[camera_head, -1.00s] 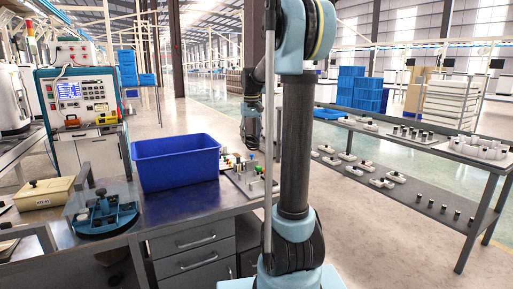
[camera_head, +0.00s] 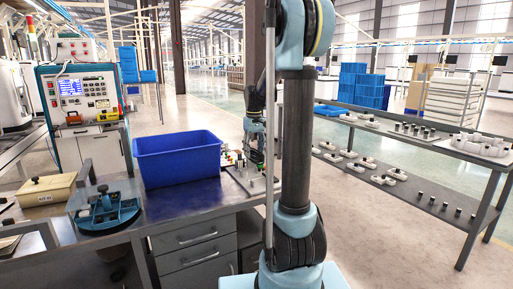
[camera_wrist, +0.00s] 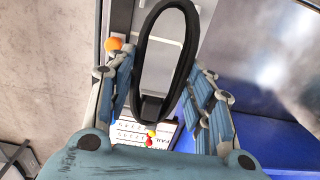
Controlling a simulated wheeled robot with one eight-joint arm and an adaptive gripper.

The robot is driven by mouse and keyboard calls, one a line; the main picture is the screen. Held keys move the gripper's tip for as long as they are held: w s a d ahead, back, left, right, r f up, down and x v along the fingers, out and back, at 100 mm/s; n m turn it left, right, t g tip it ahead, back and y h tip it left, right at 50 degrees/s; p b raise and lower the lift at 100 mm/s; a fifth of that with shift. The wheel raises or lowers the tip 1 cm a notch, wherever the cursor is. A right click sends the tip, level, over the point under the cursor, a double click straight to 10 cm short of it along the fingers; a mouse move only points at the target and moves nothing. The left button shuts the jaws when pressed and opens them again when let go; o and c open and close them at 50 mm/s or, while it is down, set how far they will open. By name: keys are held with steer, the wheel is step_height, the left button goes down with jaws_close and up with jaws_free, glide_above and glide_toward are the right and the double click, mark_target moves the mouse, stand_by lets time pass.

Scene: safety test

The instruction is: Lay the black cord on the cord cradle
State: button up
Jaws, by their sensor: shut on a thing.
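The black cord (camera_wrist: 142,55) shows in the wrist view as a long upright loop between the fingers. My gripper (camera_wrist: 160,88) is shut on its lower part. In the head view my gripper (camera_head: 254,155) hangs over the small parts board (camera_head: 262,187) at the table's right end, partly behind my own arm. The cord cannot be made out in the head view. I cannot tell which thing is the cord cradle. In the wrist view a white marked panel (camera_wrist: 128,132) with red and yellow knobs lies beyond the fingers, and an orange ball (camera_wrist: 114,44) is at upper left.
A blue bin (camera_head: 178,163) stands left of the parts board; its blue side also fills the lower right of the wrist view. A blue round tray (camera_head: 108,215) and a cream box (camera_head: 45,189) are farther left. A rack (camera_head: 430,190) stands across the aisle.

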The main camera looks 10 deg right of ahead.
steer(key=shift+f, duration=4.85)
steer(key=o, duration=1.2)
steer(key=shift+r, duration=0.1)
